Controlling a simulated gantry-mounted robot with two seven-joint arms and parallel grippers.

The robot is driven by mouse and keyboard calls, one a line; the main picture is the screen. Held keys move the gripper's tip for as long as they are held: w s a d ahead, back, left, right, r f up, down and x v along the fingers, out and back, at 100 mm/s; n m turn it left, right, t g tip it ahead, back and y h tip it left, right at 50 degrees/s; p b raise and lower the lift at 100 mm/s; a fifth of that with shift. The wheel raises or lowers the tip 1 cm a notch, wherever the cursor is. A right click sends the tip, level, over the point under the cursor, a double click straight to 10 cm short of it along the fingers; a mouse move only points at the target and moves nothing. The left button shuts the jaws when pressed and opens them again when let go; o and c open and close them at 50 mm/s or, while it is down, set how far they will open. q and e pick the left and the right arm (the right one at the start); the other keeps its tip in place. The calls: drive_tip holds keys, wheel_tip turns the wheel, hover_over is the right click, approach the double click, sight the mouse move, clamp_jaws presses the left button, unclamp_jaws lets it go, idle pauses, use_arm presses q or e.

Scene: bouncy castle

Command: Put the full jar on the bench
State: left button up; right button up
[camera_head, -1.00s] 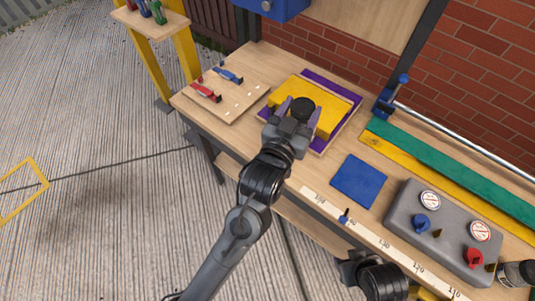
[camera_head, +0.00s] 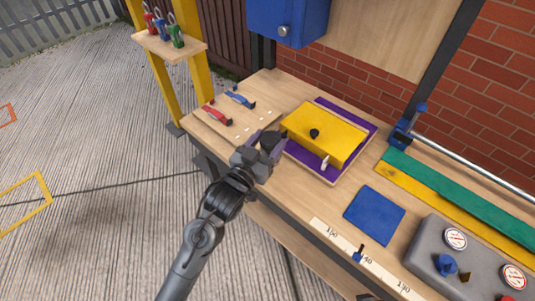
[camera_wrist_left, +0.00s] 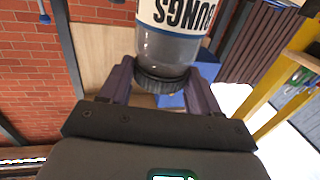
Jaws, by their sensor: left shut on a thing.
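My left gripper (camera_head: 258,150) is shut on a jar by its black lid (camera_head: 270,141). The gripper hides most of the jar in the head view. The left wrist view shows a see-through jar (camera_wrist_left: 168,48) with a white label reading part of "BUNGS" and a dark lid (camera_wrist_left: 162,84) between the fingers. How full it is, I cannot tell. The jar is over the front part of the wooden bench (camera_head: 318,200), left of the yellow block. Whether it touches the bench is hidden. My right gripper is out of view.
A yellow block (camera_head: 335,128) with a black knob sits on a purple tray (camera_head: 303,158). A board with red and blue clamps (camera_head: 238,98) lies to its left. A blue mat (camera_head: 375,215) and a grey gauge box (camera_head: 432,248) are to the right. Bare bench shows between tray and mat.

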sight(268, 154)
use_arm(q)
wheel_tip(268, 154, down, 4)
drive_tip(key=shift+f+b, duration=0.1)
drive_tip(key=shift+b, duration=0.85)
drive_tip(key=o, duration=1.2)
drive_tip(key=shift+f, duration=0.1)
